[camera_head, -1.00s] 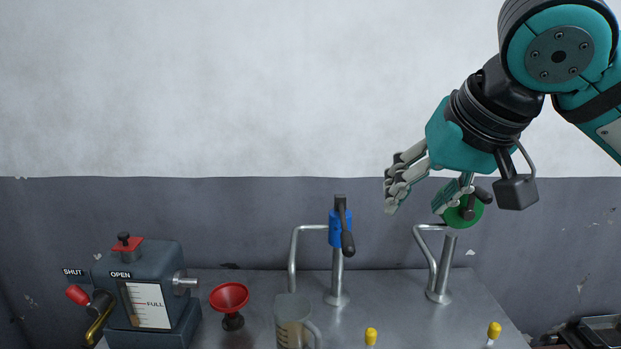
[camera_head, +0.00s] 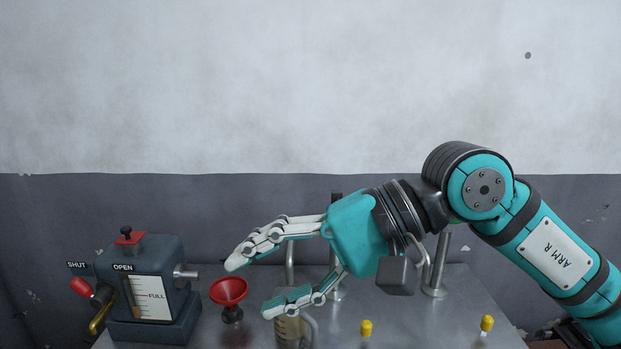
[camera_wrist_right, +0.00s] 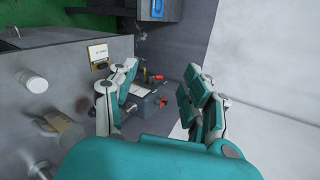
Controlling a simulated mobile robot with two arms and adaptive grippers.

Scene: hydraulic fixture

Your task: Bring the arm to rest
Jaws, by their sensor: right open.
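My right gripper (camera_head: 250,287) reaches in from the right, its fingers pointing left and spread apart with nothing between them. It hangs over the bench, right of the red funnel (camera_head: 229,291) and in front of the beaker (camera_head: 290,329), which it partly hides. In the wrist view, the right gripper (camera_wrist_right: 155,98) shows two spread fingers with the fixture small beyond them. My right arm covers the upper parts of both bent-pipe posts, so the blue and green valve parts are hidden in the head view. My left gripper is not in view.
The grey reservoir box (camera_head: 150,262) with its gauge and red-tipped lever (camera_head: 80,287) stands at the left. Two yellow-topped items (camera_head: 366,327) are near the front of the metal bench (camera_head: 400,310). The wall behind is bare. Space above the bench's left side is free.

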